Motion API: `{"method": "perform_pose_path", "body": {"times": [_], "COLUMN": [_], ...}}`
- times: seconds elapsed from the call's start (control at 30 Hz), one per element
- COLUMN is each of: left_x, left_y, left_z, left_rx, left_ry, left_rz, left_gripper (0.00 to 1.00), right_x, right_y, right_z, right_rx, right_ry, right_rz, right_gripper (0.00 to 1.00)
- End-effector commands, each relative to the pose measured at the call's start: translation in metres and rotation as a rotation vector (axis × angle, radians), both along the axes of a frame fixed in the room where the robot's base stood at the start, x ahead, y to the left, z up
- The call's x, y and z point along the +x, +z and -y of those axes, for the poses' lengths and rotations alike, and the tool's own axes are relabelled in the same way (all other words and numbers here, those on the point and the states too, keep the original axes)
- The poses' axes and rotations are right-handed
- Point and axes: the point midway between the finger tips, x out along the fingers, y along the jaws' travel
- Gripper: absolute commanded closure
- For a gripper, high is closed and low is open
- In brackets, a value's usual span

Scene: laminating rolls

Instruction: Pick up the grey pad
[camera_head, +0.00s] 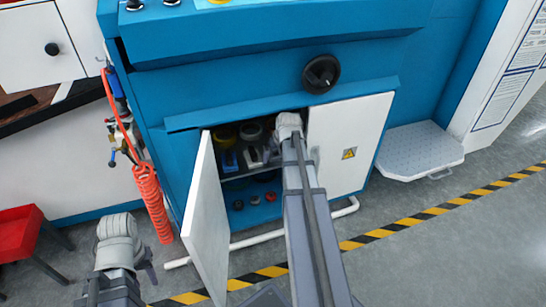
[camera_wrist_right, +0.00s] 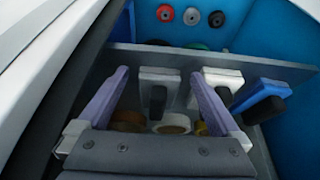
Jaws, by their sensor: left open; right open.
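Two similar light pads with dark handles stand on the cabinet's shelf in the right wrist view. The greyer one (camera_wrist_right: 146,76) is between my right gripper's fingers, and a whiter one (camera_wrist_right: 228,77) is beside it, just beyond the right finger. I cannot tell for certain from colour which is the grey pad. My right gripper (camera_wrist_right: 158,76) is open, with no visible grip on a pad. In the head view the right wrist (camera_head: 289,126) is at the cabinet opening and hides part of the shelf. My left gripper (camera_head: 120,236) is outside, left of the open door; its fingers are unclear.
A blue pad (camera_wrist_right: 262,96) stands at the right of the row. Tape rolls (camera_wrist_right: 170,124) sit close to the gripper. The open white door (camera_head: 205,220) and closed door (camera_head: 350,143) flank the opening. A red coiled hose (camera_head: 150,200) hangs at the left.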

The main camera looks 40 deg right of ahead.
Motion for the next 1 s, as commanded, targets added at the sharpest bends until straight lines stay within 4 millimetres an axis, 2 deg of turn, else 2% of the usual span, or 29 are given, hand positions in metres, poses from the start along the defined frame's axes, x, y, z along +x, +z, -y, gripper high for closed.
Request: {"method": "perform_pose_path", "body": {"times": [0.03,0.27,1.0], "left_x": [0.0,0.0001,0.0], "left_y": [-0.005,-0.0029,-0.003], "left_z": [0.0,0.0001,0.0], "left_rx": [0.0,0.0,0.0], "left_ry": [0.0,0.0,0.0], "left_rz": [0.0,0.0,0.0], "left_gripper": [0.57,0.57,0.57], "right_x": [0.0016,0.0015,0.0014], "right_y": [-0.005,-0.0029,-0.0031], "right_z": [0.0006,0.0004,0.0005], "right_rx": [0.0,0.0,0.0], "right_ry": [0.0,0.0,0.0], "right_rz": [0.0,0.0,0.0], "right_gripper": [0.0,0.0,0.82]}}
